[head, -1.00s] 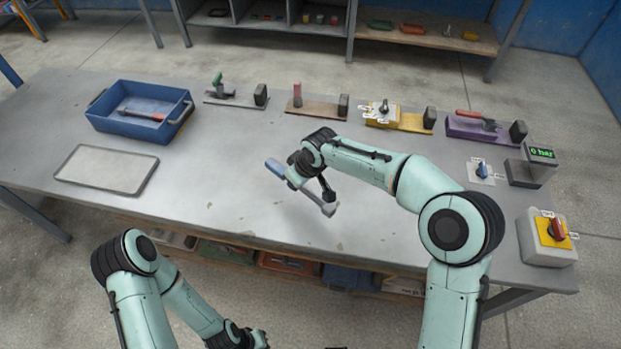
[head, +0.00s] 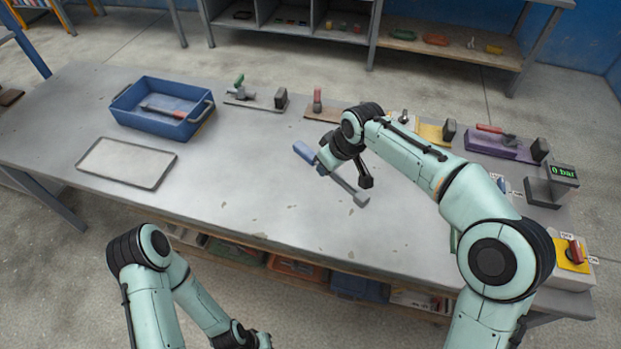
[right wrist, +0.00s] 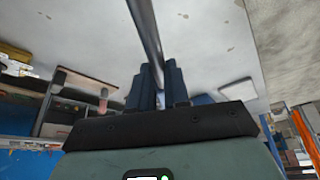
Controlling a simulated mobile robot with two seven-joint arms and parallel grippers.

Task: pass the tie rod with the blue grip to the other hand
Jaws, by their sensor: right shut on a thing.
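The tie rod has a blue grip (head: 305,152) at one end and a grey shaft ending in a small block (head: 361,200). My right gripper (head: 323,167) is shut on it close to the blue grip, above the middle of the table. In the right wrist view the grey shaft (right wrist: 146,32) runs up from between the dark fingers (right wrist: 158,85); the blue grip is not clear there. My left gripper (head: 250,342) is at the bottom of the head view, low in front of the table. It is partly cut off, and its jaws cannot be made out.
A blue bin (head: 195,119) holding a red-handled tool and a flat grey tray (head: 125,163) are on the table's left. Several fixtures with coloured bases line the back edge. A switch box (head: 572,253) and green display (head: 563,171) stand right. The middle front is clear.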

